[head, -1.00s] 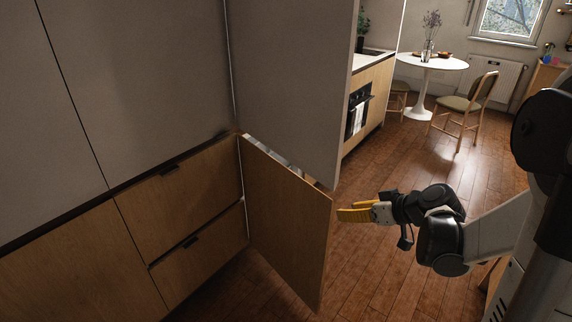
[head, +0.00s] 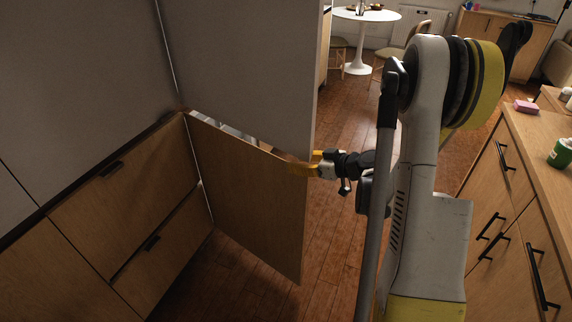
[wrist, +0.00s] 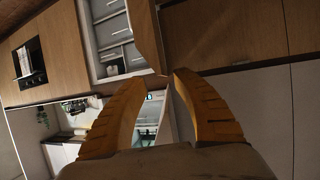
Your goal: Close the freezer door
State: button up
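The freezer door (head: 250,200) is the lower wooden panel in the head view, and it stands open, swung out from the cabinet. A narrow strip of the pale freezer interior (head: 228,128) shows behind its top edge. My gripper (head: 298,161) is at the door's top outer corner, its yellow fingers level with that edge. In the wrist view my gripper (wrist: 157,85) is open with nothing between its fingertips. The wooden door edge (wrist: 146,35) ends just ahead of the fingertips, and white freezer drawers (wrist: 115,40) show to its left. I cannot tell whether the fingers touch the door.
A grey upper door (head: 250,70) also stands open above the freezer door. Wooden drawers (head: 135,210) line the cabinet at left. A counter with black-handled drawers (head: 510,190) stands at right. A white round table (head: 366,14) is far back.

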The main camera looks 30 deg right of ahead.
jog(key=b+x, duration=0.1)
jog(key=x, duration=0.3)
grip_shut()
